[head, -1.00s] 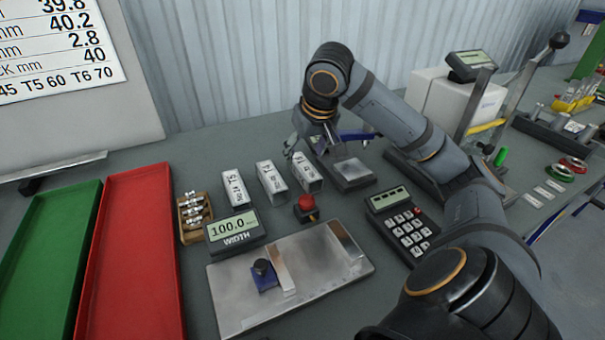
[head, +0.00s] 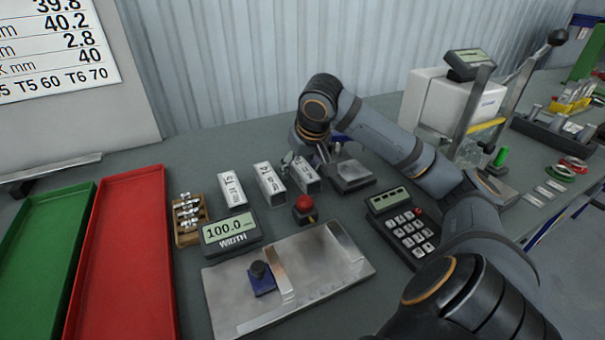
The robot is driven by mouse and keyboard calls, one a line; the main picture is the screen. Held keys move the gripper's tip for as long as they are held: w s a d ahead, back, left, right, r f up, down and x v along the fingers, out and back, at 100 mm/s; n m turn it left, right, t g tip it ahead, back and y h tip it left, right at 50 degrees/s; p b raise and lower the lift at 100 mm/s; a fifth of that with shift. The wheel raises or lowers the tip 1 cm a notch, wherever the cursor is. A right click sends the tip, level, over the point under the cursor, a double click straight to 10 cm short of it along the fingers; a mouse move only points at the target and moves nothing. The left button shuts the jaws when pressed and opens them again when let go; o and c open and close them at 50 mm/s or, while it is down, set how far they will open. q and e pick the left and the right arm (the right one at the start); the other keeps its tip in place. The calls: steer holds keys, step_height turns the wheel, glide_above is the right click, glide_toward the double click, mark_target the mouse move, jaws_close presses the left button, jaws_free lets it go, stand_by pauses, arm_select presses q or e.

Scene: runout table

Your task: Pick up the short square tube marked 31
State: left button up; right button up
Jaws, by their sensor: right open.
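Three short square tubes lie in a row on the grey table: a left one (head: 231,191), a middle one (head: 269,184) and a right one (head: 305,179). Each has a white label on top, too small to read surely, so I cannot tell which is marked 31. My right gripper (head: 307,163) is open, pointing down at the far end of the right tube. One finger shows by that tube's left side. The gripper and wrist partly hide the tube's far end, and I cannot tell whether they touch. My left gripper is out of view.
A red button (head: 304,208), width display (head: 230,234) and keypad (head: 405,228) stand nearer. A metal plate (head: 235,309) lies in front. Red (head: 125,260) and green trays (head: 45,260) are left.

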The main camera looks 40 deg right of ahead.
steer(key=shift+f, duration=0.25)
steer(key=c, duration=1.3)
